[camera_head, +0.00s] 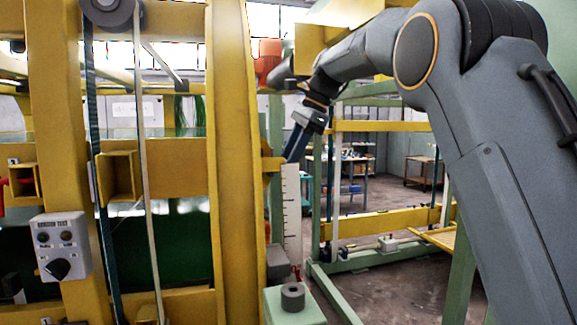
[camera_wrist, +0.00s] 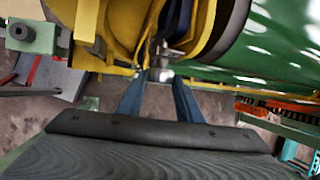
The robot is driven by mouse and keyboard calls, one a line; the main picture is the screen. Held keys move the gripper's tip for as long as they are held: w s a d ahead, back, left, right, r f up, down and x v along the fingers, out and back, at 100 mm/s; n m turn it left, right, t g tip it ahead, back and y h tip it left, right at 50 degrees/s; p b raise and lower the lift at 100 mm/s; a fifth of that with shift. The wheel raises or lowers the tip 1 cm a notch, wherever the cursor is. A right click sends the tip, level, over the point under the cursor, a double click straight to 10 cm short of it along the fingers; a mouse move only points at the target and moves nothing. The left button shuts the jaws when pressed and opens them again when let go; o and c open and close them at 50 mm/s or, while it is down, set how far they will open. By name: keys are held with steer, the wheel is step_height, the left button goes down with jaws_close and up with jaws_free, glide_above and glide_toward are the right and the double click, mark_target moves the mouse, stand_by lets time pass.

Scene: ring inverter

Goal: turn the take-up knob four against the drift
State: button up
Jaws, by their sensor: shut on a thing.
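My gripper (camera_head: 291,158) reaches down and left to the edge of the yellow machine frame, beside a small yellow bracket. In the wrist view, its two blue fingers (camera_wrist: 160,82) stand on either side of a small grey metal piece, which looks like the take-up knob (camera_wrist: 160,73). The fingers are shut on this piece at their tips. In the head view the fingers hide the knob, and any mark on it is too small to read.
A white scale strip with tick marks (camera_head: 292,205) stands just below my gripper. A grey control box with a black dial (camera_head: 62,246) is on the left post. Yellow frame members crowd the left; floor shows at right.

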steer(key=f+n+t+y+b, duration=0.1)
steer(key=t+b, duration=0.3)
steer(key=b, duration=1.2)
steer(key=s+f+n+t+y+b, duration=0.1)
steer(key=t+y+b, duration=0.3)
steer(key=b, duration=1.3)
steer(key=f+n+t+y+b, duration=0.1)
steer(key=t+b, duration=0.5)
steer(key=b, duration=1.1)
steer(key=shift+s+d+n+y, duration=0.2)
steer(key=shift+n+y, duration=0.5)
steer(key=shift+n, duration=0.3)
